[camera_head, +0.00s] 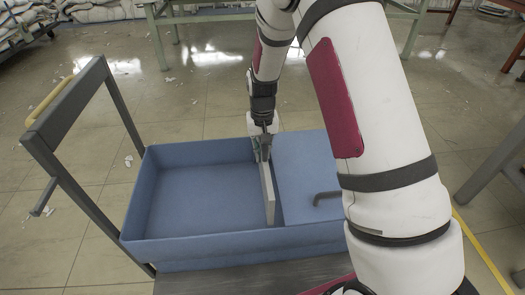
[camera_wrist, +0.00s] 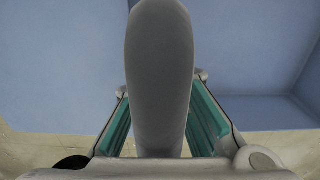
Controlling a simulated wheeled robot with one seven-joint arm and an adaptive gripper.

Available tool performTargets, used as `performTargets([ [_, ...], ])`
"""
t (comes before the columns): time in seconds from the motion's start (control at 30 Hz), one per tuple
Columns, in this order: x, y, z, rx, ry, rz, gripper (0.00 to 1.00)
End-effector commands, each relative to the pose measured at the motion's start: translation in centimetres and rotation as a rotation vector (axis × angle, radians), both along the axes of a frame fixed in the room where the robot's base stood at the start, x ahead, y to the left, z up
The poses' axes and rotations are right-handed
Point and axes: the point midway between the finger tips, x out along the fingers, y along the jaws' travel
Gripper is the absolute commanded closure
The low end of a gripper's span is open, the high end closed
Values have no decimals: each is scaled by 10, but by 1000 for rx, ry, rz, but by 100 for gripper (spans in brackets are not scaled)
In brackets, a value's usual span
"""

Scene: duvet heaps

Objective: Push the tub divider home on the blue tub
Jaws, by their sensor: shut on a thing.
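The blue tub (camera_head: 185,245) stands on a dark cart, with its left part open and empty. The tub divider is a light grey upright panel (camera_head: 268,196) across the tub, between the open part and a flat blue surface on the right. My gripper (camera_head: 262,153) is shut on the divider near its far end, at about the tub's rim. In the wrist view, a grey rounded piece (camera_wrist: 160,75) fills the middle between the teal finger pads, with blue tub walls (camera_wrist: 240,50) behind. The divider's lower edge is hidden, so I cannot tell how deep it sits.
A dark bent handle (camera_head: 328,195) stands on the blue surface (camera_head: 305,165) at the right. The cart's push frame (camera_head: 65,105) rises at the left. My arm hides the tub's right end. Tiled floor (camera_head: 210,105) lies behind, with green table legs at the back.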

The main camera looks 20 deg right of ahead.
Motion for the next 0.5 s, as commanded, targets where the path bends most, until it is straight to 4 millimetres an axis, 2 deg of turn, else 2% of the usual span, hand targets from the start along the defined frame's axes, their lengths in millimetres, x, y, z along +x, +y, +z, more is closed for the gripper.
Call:
performTargets([
  [0.5,0,0,-10,0,0,0,100],
])
